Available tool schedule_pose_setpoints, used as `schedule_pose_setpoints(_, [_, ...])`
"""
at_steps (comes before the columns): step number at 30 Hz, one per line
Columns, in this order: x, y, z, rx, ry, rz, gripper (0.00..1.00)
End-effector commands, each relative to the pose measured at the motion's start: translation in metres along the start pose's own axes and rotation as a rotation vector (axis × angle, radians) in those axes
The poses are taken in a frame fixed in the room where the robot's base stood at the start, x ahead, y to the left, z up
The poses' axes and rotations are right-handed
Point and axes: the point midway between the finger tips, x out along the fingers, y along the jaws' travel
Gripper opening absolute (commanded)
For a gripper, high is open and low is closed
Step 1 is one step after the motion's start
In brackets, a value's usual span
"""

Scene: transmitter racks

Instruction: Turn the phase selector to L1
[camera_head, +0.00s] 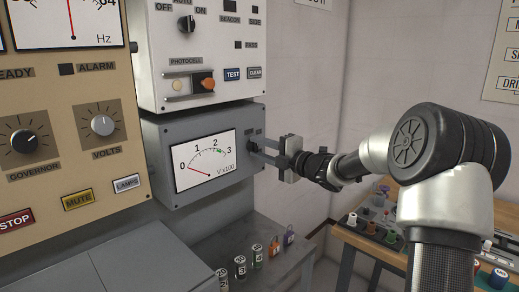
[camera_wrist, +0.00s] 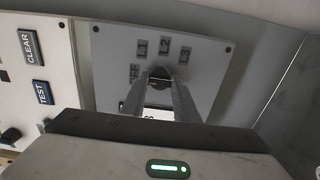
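The phase selector (camera_wrist: 160,73) is a dark knob on the grey meter box, with labels OFF, L1 (camera_wrist: 142,47), L2 and L3 arranged around it in the wrist view. Its pointer direction cannot be made out. My gripper (camera_head: 258,149) is at the box's right side, and its fingers hide most of the knob in the head view. In the wrist view the two fingertips (camera_wrist: 161,84) are apart, one on each side of the knob. Whether they press on it cannot be told. The box's meter (camera_head: 207,160) has its red needle near 0.
Above the box is a white panel (camera_head: 190,100) with an orange photocell switch and TEST and CLEAR buttons. A beige panel (camera_head: 85,130) with knobs stands left. Several small cylinders and padlocks sit on the shelf (camera_head: 215,247) below. A wooden workbench (camera_head: 365,243) stands right.

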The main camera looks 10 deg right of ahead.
Motion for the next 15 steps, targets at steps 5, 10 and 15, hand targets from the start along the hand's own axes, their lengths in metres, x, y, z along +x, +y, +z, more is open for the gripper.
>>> schedule_pose_setpoints(5, [-0.0002,0.0001,-0.0001,0.002,0.000,0.000,0.05])
schedule_pose_setpoints(10, [-0.0001,0.0010,-0.0003,0.030,0.001,0.000,0.05])
schedule_pose_setpoints(15, [0.0001,0.0019,-0.0004,0.108,0.000,-0.001,0.05])
